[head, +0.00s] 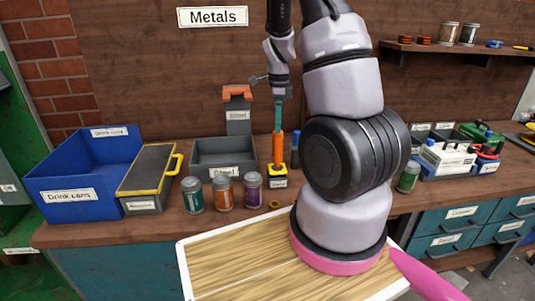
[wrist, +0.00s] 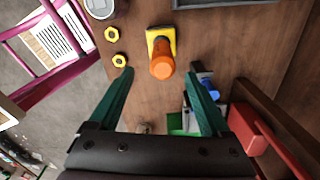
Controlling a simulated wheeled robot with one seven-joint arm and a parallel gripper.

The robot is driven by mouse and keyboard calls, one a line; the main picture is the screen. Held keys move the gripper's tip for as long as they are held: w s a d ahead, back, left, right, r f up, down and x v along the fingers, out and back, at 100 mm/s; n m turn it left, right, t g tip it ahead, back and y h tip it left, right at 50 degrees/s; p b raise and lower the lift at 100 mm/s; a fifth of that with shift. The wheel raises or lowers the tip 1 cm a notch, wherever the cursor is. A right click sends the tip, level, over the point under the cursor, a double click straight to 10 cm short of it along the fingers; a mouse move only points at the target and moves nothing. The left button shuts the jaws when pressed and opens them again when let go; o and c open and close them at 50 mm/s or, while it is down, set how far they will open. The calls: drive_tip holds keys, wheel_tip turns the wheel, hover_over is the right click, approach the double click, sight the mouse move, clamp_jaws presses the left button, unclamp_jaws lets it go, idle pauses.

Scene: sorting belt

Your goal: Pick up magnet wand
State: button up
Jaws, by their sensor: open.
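The magnet wand (head: 278,148) looks like an upright orange handle in a small yellow-and-black labelled holder (head: 279,172) on the bench. In the wrist view its orange end (wrist: 162,66) faces the camera, above the yellow holder (wrist: 161,38). My gripper (head: 278,113) points down over the wand, its green fingers seen edge-on in the head view. In the wrist view my gripper (wrist: 158,74) is open, with one finger on each side of the orange end and visible space on both sides. The wand's lower part is hidden in the holder.
A grey bin (head: 225,155) stands left of the wand. Three jars, one of them orange (head: 222,192), stand in front of it. A blue bin (head: 80,180) is further left. Yellow nuts (wrist: 112,34) lie near the holder. A slim dark-blue object (head: 295,150) is close on its right.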

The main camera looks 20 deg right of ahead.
sight(277, 144)
wheel_tip(277, 144, down, 4)
drive_tip(key=shift+f, duration=0.2)
drive_tip(key=f, duration=0.5)
drive_tip(key=shift+w+d, duration=0.1)
drive_tip(key=shift+w, duration=0.15)
clamp_jaws()
